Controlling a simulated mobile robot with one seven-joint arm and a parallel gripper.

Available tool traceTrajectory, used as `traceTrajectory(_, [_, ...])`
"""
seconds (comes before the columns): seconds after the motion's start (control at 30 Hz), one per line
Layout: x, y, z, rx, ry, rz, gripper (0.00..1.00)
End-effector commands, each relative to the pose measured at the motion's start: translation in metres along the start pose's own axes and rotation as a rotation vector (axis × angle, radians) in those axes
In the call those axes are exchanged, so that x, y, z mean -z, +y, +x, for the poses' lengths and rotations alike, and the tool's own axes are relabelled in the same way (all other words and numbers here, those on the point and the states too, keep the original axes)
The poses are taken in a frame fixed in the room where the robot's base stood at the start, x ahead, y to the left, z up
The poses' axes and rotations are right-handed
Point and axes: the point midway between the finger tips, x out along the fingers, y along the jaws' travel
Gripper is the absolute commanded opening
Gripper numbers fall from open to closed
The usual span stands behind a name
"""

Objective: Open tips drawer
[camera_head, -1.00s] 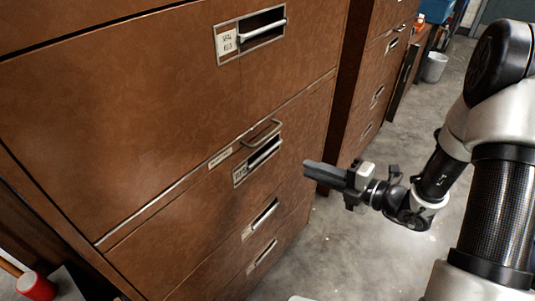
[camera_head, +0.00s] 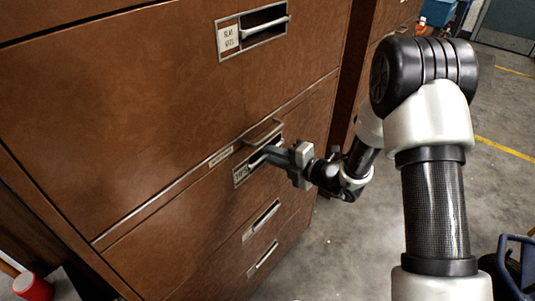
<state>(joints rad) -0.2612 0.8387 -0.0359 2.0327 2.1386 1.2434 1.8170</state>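A brown wooden cabinet stands at the left and centre, with several drawers one above another. The drawer in the middle (camera_head: 190,215) has a recessed metal handle with a small label (camera_head: 242,174), whose lettering is too small to read surely. My gripper (camera_head: 272,153) is at this handle, its fingertips overlapping the handle's right part and hiding some of it. I cannot tell whether the fingers touch or grasp the handle. The drawer looks shut, with its front flush with the cabinet.
A large drawer above has its own labelled handle (camera_head: 254,32). Lower handles (camera_head: 262,219) sit beneath the middle one. A red cylinder (camera_head: 33,286) is at the lower left. The concrete floor (camera_head: 340,250) right of the cabinet is open. A blue object (camera_head: 515,265) stands at the lower right.

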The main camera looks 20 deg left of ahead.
Motion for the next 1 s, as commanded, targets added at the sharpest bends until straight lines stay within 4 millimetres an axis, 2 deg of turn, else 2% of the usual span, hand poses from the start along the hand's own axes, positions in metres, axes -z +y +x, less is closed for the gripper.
traceTrajectory(0.2, [-0.0004,0.0000,0.0004,0.000,-0.001,0.000,0.16])
traceTrajectory(0.23, [-0.0004,0.0000,0.0003,0.000,-0.001,0.000,0.14])
traceTrajectory(0.3, [-0.0004,0.0000,0.0002,0.000,-0.001,0.000,0.02])
traceTrajectory(0.33, [-0.0004,0.0000,0.0002,0.000,-0.001,0.000,0.00])
traceTrajectory(1.0, [-0.0006,0.0002,-0.0001,0.000,-0.001,-0.001,0.00])
